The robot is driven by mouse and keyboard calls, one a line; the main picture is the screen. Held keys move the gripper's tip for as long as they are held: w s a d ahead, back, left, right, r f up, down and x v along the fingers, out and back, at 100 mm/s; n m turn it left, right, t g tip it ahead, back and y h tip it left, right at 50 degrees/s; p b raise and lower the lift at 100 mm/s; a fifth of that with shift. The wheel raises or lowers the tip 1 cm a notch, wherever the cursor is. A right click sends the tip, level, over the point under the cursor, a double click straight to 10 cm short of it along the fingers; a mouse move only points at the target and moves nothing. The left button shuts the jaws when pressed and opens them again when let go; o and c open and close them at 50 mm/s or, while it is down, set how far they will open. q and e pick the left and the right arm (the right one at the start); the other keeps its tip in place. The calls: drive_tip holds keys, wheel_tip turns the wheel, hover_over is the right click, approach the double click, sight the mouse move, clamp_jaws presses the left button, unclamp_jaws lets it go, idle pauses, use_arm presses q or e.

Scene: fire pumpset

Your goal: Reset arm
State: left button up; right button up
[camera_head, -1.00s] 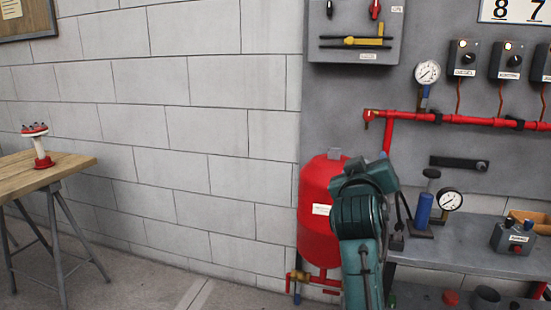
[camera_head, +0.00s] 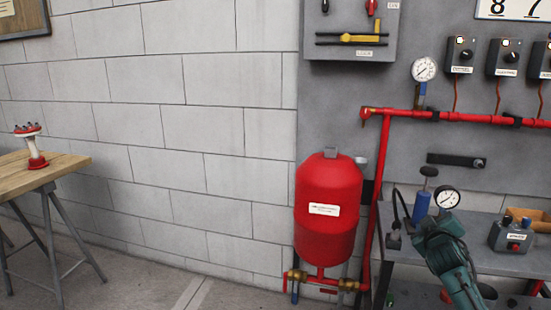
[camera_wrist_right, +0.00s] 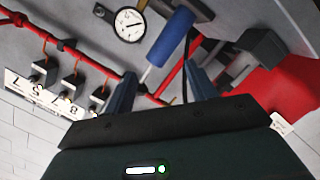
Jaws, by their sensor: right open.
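My right arm (camera_head: 450,262) is the teal arm in the head view, in front of the grey bench at the lower right. Its gripper's fingertips cannot be made out there. In the right wrist view my right gripper (camera_wrist_right: 161,84) is open, its two blue-grey fingers apart with nothing held between them. A blue cylinder (camera_wrist_right: 171,38) and a pressure gauge (camera_wrist_right: 130,25) appear beyond the fingers, tilted in that view. My left gripper is not in view.
A red tank (camera_head: 328,235) stands beside the grey bench (camera_head: 385,258). The bench bears the blue cylinder (camera_head: 422,207), a gauge (camera_head: 447,197) and a control box (camera_head: 512,236). A red pipe (camera_head: 470,118) crosses the panel. A wooden table (camera_head: 60,168) stands left; floor between is clear.

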drive_tip(key=w+a+r+m+t+y, duration=0.2)
drive_tip(key=a+r+m+t+y, duration=0.1)
drive_tip(key=a+y, duration=0.25)
drive_tip(key=s+a+f+n+g+y, duration=0.2)
drive_tip(key=s+a+f+y, duration=0.1)
drive_tip(key=s+a+f, duration=1.05)
drive_tip(key=s+a+f+m+g+y, duration=0.15)
drive_tip(key=s+a, duration=0.25)
drive_tip(key=s, duration=0.9)
drive_tip(key=s+a+f+g+y, duration=0.15)
drive_tip(key=s+a, duration=0.25)
drive_tip(key=s, duration=0.9)
use_arm(q)
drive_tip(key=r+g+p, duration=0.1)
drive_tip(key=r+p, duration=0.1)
drive_tip(key=p, duration=0.5)
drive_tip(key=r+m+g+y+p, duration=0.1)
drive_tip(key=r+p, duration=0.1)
drive_tip(key=p, duration=0.6)
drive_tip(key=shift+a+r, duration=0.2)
use_arm(e)
drive_tip(key=r, duration=0.1)
drive_tip(key=r+g+h, duration=0.1)
drive_tip(key=r+g, duration=0.1)
drive_tip(key=r, duration=0.1)
drive_tip(key=shift+s+d+n+h, duration=0.2)
drive_tip(key=shift+s+n+h, duration=0.05)
drive_tip(key=shift+s+h, duration=0.1)
